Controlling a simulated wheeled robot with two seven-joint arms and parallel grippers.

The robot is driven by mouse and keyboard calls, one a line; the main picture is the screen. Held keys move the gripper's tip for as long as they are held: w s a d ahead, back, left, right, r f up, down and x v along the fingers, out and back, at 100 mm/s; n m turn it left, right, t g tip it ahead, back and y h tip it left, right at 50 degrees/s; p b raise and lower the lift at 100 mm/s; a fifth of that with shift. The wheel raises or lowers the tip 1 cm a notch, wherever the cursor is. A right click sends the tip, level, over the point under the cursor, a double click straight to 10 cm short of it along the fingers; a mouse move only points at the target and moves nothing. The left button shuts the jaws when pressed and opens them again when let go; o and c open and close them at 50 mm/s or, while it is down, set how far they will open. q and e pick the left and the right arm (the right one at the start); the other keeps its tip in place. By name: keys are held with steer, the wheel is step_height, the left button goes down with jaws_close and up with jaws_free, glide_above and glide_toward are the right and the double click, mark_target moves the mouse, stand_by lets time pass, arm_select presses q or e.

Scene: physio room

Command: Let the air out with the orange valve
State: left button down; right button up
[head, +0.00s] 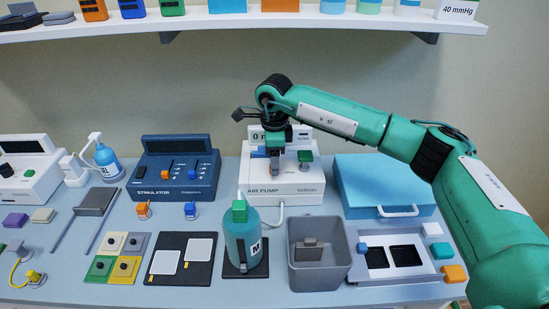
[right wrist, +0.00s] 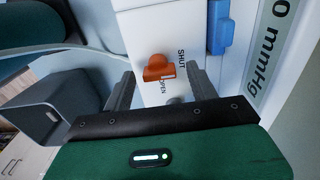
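The orange valve (right wrist: 158,68) sits on the white face of the air pump (head: 285,187), beside the printed words SHUT and OPEN. In the right wrist view it lies between and just ahead of the two grey fingers of my right gripper (right wrist: 160,78). The fingers are spread, with a gap on either side of the valve. In the head view my right gripper (head: 274,158) hangs over the pump and largely hides the valve. The pump's display (right wrist: 270,50) shows a 0 before mmHg; any digits ahead of it are cut off. My left gripper is out of view.
A blue switch (right wrist: 218,30) is close by on the pump, and a green one (head: 305,156) stands to the right. A teal bottle (head: 242,245) and a grey bin (head: 343,270) stand in front. A blue case (head: 380,180) lies to the right; a shelf (head: 230,22) hangs above.

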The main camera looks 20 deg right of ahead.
steer(key=shift+r, duration=0.25)
step_height(320, 180, up, 6)
steer(key=shift+r+b, duration=0.1)
steer(key=shift+b, duration=0.7)
steer(key=shift+r, duration=0.35)
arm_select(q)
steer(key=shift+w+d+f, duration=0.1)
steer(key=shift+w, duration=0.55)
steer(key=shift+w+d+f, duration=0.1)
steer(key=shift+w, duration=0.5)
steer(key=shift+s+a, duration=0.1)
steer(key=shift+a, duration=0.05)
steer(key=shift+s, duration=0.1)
